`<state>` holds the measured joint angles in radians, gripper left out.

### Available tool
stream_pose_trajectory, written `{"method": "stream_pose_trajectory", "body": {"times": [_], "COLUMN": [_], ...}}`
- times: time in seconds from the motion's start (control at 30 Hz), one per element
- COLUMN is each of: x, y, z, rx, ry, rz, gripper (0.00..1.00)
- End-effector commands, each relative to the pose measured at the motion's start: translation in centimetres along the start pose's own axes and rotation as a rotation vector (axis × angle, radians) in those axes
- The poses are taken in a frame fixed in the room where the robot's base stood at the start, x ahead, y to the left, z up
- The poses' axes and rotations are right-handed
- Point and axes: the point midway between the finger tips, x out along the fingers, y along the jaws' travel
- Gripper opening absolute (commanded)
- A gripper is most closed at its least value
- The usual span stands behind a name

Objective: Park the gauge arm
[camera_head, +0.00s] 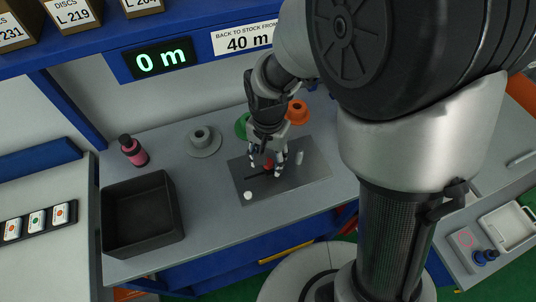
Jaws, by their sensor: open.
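A dark grey plate (310,181) lies on the workbench. A thin dark bar (256,174), which looks like the gauge arm, lies over the plate, with a small red part (268,164) at its far end. My gripper (266,166) points down over the plate, open, with its fingers on either side of the red part. I cannot tell whether they touch it. A small white round piece (248,196) is at the plate's front left, and a light upright peg (299,157) stands right of the gripper. My gripper hides part of the plate's back.
A grey flanged spool (204,140), a green spool (241,125) and an orange spool (297,112) stand behind the plate. A pink bottle (133,151) and an empty black tray (141,214) are at left. A display (161,59) reads 0 m. Bench between tray and plate is clear.

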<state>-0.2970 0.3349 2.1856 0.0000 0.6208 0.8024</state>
Motion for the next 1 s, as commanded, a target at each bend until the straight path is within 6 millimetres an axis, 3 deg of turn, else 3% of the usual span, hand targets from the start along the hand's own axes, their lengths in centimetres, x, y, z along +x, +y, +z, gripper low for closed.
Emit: {"method": "stream_pose_trajectory", "body": {"times": [0.17, 0.8, 1.0], "x": [-0.04, -0.06, -0.06], "y": [0.0, -0.01, -0.01], "z": [0.0, 0.0, 0.0], "rx": [0.0, 0.0, 0.0], "ry": [0.0, 0.0, 0.0], "rz": [0.0, 0.0, 0.0], "gripper": [0.44, 0.02, 0.0]}}
